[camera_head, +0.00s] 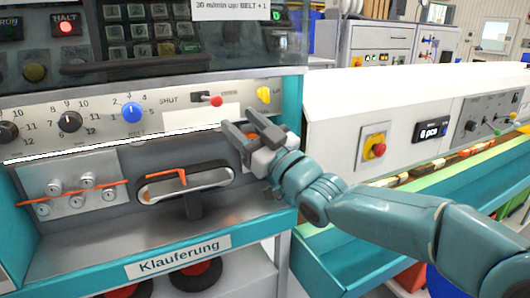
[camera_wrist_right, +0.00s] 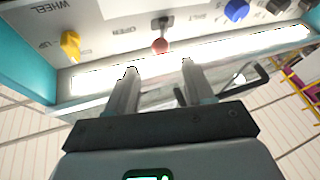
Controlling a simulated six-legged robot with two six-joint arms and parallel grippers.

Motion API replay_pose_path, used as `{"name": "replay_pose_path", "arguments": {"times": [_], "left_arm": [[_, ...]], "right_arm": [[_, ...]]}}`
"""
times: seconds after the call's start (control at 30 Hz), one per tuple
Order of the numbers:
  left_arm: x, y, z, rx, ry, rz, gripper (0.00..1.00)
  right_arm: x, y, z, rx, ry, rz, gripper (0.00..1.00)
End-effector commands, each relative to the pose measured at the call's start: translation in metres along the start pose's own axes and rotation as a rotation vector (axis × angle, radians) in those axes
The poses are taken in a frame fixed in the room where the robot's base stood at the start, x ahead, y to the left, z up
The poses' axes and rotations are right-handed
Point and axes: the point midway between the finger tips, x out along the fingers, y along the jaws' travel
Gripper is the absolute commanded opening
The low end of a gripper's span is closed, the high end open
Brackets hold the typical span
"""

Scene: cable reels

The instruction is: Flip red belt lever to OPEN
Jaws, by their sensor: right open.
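The red belt lever has a round red knob (camera_head: 215,100) on a short metal stem. It sits on the silver panel strip, just right of the SHUT label (camera_head: 168,100). In the right wrist view the red knob (camera_wrist_right: 159,46) shows beyond the fingertips, near an upside-down OPEN label (camera_wrist_right: 124,30). My right gripper (camera_head: 238,119) is open and empty, below and right of the knob in the head view. Its two fingers (camera_wrist_right: 158,68) point at the panel with the knob roughly between their lines, apart from it. My left gripper is not in view.
A yellow lever (camera_head: 264,95) sits right of the red one, and a blue knob (camera_head: 132,112) sits left. Below are a dark oval frame with an orange hook (camera_head: 182,177) and a Klauferung shelf label (camera_head: 178,258). A red emergency button (camera_head: 375,150) is at right.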

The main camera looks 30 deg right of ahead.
Motion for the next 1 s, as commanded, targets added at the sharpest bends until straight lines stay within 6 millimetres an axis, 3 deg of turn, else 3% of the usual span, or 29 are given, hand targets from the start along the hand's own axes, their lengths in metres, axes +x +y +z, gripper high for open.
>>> {"name": "replay_pose_path", "arguments": {"times": [0.1, 0.33, 0.9, 1.0], "left_arm": [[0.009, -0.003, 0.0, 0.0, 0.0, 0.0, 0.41], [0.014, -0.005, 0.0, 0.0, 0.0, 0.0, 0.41], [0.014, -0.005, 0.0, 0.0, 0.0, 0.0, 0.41], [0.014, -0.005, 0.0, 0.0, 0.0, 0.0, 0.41]], "right_arm": [[-0.032, 0.001, 0.002, -0.001, 0.0, 0.003, 0.52], [-0.066, 0.001, 0.0, 0.0, 0.002, 0.001, 0.52], [-0.072, 0.0, 0.0, 0.001, 0.001, 0.0, 0.52], [-0.072, -0.001, 0.009, 0.012, -0.017, 0.0, 0.52]]}}
